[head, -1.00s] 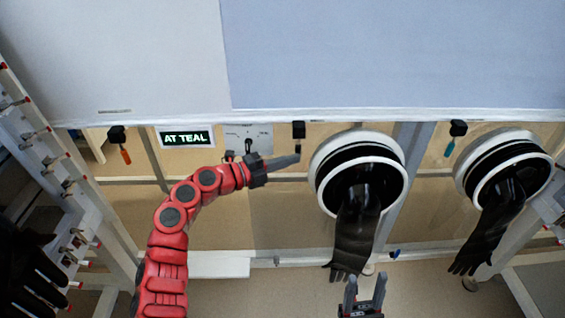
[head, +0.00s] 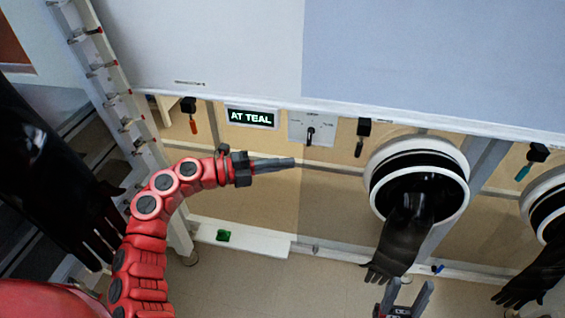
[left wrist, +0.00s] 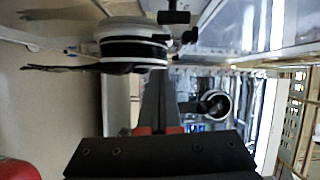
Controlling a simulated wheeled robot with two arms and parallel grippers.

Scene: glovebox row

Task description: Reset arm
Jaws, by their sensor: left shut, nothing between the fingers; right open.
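My left arm is red and comes in from the left in the head view. Its gripper (head: 286,163) is shut and empty, pointing right, below a panel with a black selector knob (head: 310,136) and apart from it. The same shut fingers (left wrist: 161,100) show in the left wrist view. My right gripper (head: 403,296) is open and empty at the bottom edge of the head view, below a hanging black glove (head: 405,235). A sign reading "AT TEAL" (head: 251,117) is left of the knob panel.
Small black fixtures hang under the hood edge: one with an orange tag (head: 193,124), a black one (head: 362,130), one with a teal tag (head: 525,170). White glove ports (head: 455,165) stand out at right. A white rack (head: 105,75) and another black glove are at left. A green item (head: 223,236) lies on a low ledge.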

